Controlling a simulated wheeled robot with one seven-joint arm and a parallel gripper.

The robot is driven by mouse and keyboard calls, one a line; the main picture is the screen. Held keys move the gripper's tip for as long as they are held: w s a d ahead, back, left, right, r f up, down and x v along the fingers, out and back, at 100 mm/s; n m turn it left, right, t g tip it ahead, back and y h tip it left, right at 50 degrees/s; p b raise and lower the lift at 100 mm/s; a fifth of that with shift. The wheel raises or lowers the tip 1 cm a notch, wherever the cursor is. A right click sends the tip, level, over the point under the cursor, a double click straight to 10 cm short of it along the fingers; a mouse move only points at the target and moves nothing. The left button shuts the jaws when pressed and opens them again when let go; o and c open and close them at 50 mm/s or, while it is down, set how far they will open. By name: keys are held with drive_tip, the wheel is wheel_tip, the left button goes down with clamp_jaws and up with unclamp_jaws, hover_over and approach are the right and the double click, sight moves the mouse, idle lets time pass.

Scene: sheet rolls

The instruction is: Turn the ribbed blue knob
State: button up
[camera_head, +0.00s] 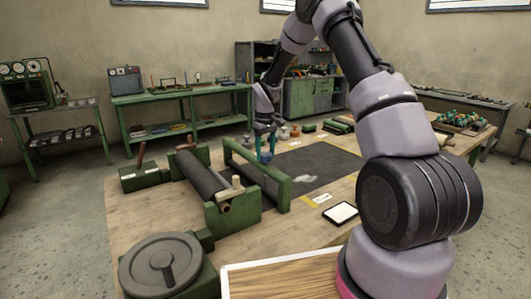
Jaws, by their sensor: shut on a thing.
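My gripper (266,148) reaches down at the green roller frame (238,168) in the middle of the workbench. A small blue shape (265,155) shows at the fingertips, beside the frame's far end. It appears to be the blue knob, with my gripper shut on it. The ribs and any turn of the knob are too small to make out, and the fingers partly cover it.
A dark roller (201,176) in a green stand lies left of the frame. A dark mat (318,165) spreads to the right. A round grey handwheel (160,262) is at front left. Small jars stand behind.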

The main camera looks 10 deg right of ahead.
sight(265, 153)
drive_tip(key=m, duration=0.4)
drive_tip(key=shift+m, duration=0.3)
drive_tip(key=m, duration=0.4)
drive_tip(key=shift+m, duration=0.3)
drive_tip(key=o, duration=1.4)
drive_tip(key=shift+r, duration=0.1)
wheel_tip(265, 153, up, 11)
drive_tip(key=shift+f, duration=0.2)
drive_tip(key=shift+r, duration=0.1)
